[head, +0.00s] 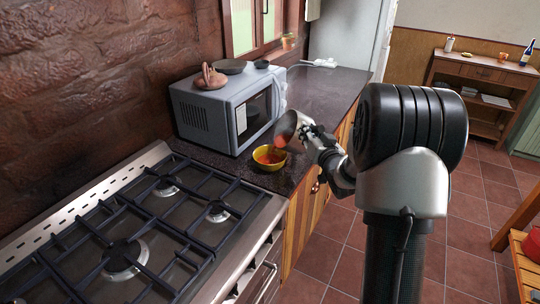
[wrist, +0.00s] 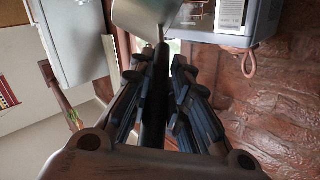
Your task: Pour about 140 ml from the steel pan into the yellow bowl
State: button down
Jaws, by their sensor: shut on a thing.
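The steel pan (head: 290,127) is tilted over the yellow bowl (head: 261,164), with its open mouth facing down and left. Red-orange liquid shows inside the pan's mouth and in the bowl (head: 268,156). The bowl stands upright on the dark counter between the microwave and the stove. My gripper (head: 318,140) is to the right of the bowl and is shut on the pan's handle. In the wrist view the pan (wrist: 147,18) is at the top, beyond the fingers of my gripper (wrist: 160,70). The bowl is not seen there.
A grey microwave (head: 232,108) stands behind the bowl, with a brown pot (head: 210,78) and dark dishes on top. A gas stove (head: 130,235) lies to the left front. The dark counter (head: 325,88) is mostly clear toward the fridge. Cabinet fronts run below the counter edge.

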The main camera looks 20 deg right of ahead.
jog(key=shift+r, duration=0.2)
jog(key=shift+d+r, duration=0.15)
jog(key=shift+d, duration=0.1)
jog(key=s+d+f+m+p, duration=0.1)
jog(key=d+f+m+p, duration=0.1)
jog(key=d+m, duration=0.4)
jog(key=shift+d+f+p, duration=0.4)
jog(key=shift+d+f, duration=0.25)
jog(key=shift+d, duration=0.25)
jog(key=shift+f, duration=0.1)
dwell(0.5)
